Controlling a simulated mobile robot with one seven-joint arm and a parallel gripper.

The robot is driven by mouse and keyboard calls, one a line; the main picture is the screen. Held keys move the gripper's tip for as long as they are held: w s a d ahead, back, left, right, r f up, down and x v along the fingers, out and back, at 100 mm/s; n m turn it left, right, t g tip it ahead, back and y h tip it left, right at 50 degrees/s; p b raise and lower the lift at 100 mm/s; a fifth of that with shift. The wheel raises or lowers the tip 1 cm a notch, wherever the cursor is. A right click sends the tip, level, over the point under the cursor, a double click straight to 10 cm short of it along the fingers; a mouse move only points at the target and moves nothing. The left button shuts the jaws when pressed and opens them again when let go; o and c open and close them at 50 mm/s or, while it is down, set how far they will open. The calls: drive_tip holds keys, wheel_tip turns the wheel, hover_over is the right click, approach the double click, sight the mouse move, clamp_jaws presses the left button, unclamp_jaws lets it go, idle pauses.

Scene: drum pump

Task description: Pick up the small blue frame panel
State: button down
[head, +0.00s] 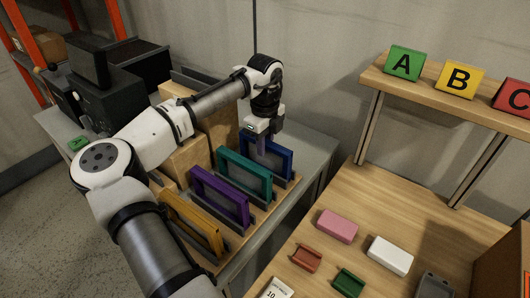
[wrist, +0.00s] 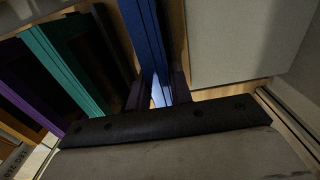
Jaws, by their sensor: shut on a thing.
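The small blue frame panel (head: 266,157) stands upright in the far slot of a wooden rack (head: 236,233). My gripper (head: 262,146) is at its upper left part from above and is shut on it. In the wrist view the blue panel (wrist: 146,40) runs down between the fingers of my gripper (wrist: 163,92). The panel's lower edge still sits at the rack in the head view; I cannot tell whether it is lifted at all.
Teal (head: 244,173), purple (head: 220,196) and yellow (head: 191,224) frame panels stand in the same rack, nearer. A wooden table (head: 355,215) at the right holds several small blocks. A shelf with lettered signs A (head: 404,63) and B (head: 459,80) stands behind it.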

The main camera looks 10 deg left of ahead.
drive_tip(key=shift+r, duration=0.1)
wheel_tip(320, 180, up, 20)
drive_tip(key=shift+b, duration=0.4)
